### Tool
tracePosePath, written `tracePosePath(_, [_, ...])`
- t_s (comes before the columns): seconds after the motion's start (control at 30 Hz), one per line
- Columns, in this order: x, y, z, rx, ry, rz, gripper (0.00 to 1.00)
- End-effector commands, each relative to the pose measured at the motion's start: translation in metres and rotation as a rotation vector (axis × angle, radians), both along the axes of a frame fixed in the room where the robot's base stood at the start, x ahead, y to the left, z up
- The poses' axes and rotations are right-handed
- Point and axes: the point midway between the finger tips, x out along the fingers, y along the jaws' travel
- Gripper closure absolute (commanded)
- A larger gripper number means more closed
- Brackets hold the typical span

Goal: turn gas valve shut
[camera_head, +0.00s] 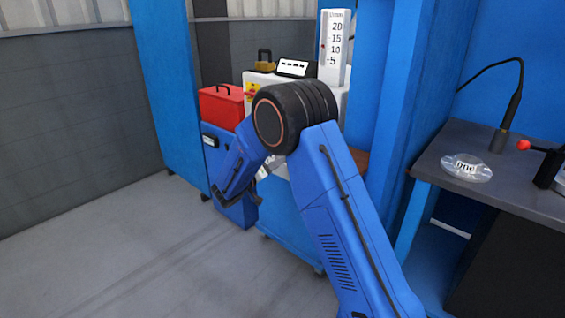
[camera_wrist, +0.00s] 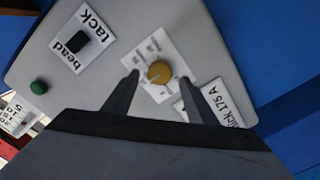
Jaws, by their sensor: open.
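A round yellow knob (camera_wrist: 159,72) sits on a white label plate on a light grey panel (camera_wrist: 215,60) in the wrist view. My gripper (camera_wrist: 160,77) is open, with one dark finger on each side of the knob in the picture. I cannot tell whether the fingers reach the knob's depth or touch it. No part is marked as a gas valve. In the head view a tall white gauge (camera_head: 335,48) reads 5 to 20, with a small red mark near 10.
The panel also carries a black switch (camera_wrist: 76,40) between "bead" and "tack" and a green button (camera_wrist: 38,87). A red box (camera_head: 221,106) stands left of my arm. A dark workbench (camera_head: 450,195) is at right. The grey floor at left is clear.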

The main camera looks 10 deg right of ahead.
Motion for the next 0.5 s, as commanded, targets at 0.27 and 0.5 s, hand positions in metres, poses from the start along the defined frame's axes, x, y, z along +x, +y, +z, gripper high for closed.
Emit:
tracePosePath(0.27, [0.016, -0.021, 0.000, 0.000, 0.000, 0.000, 0.48])
tracePosePath(0.5, [0.018, -0.024, 0.000, 0.000, 0.000, 0.000, 0.48])
